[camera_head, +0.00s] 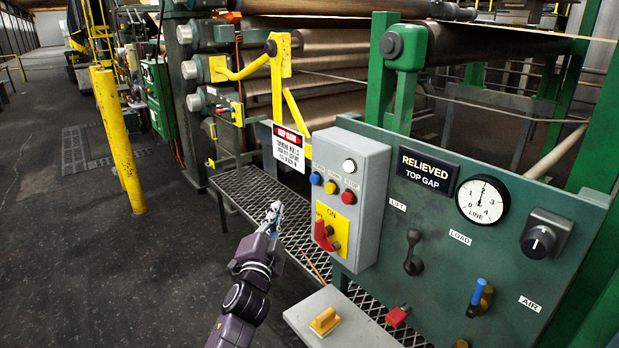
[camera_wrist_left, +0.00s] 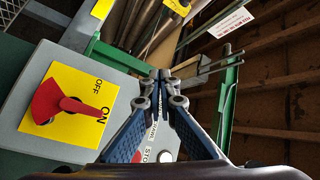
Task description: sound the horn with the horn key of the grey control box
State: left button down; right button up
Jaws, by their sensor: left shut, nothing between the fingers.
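The grey control box (camera_head: 362,208) stands at the left end of the green panel. Its face has a blue button (camera_head: 316,178), a yellow button (camera_head: 331,187), a red button (camera_head: 348,196) and a white round part (camera_head: 349,165) above them. The small labels are too small to read surely, so I cannot tell which key is the horn. My left gripper (camera_head: 276,207) is shut and empty, left of the box and apart from it. In the left wrist view its fingertips (camera_wrist_left: 163,78) meet before the box's edge, partly covering labels. My right gripper is not in view.
A red rotary switch (camera_head: 323,235) on a yellow ON/OFF plate (camera_wrist_left: 84,79) sits below the buttons. The green panel (camera_head: 440,225) carries levers, a gauge (camera_head: 483,199) and a knob. A warning sign (camera_head: 289,147) hangs behind. Open floor lies left, past a yellow post (camera_head: 118,140).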

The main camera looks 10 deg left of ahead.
aim_at(315, 179)
pick_arm(q)
jog(key=shift+t, duration=0.4)
jog(key=r, duration=0.4)
jog(key=shift+a, duration=0.3)
jog(key=w+d+b, duration=0.5)
jog(key=w, duration=0.2)
jog(key=shift+d, duration=0.25)
dwell(0.9)
jog(key=shift+w+d+b, duration=0.25)
jog(key=shift+w+b, duration=0.1)
jog(key=shift+b, duration=0.25)
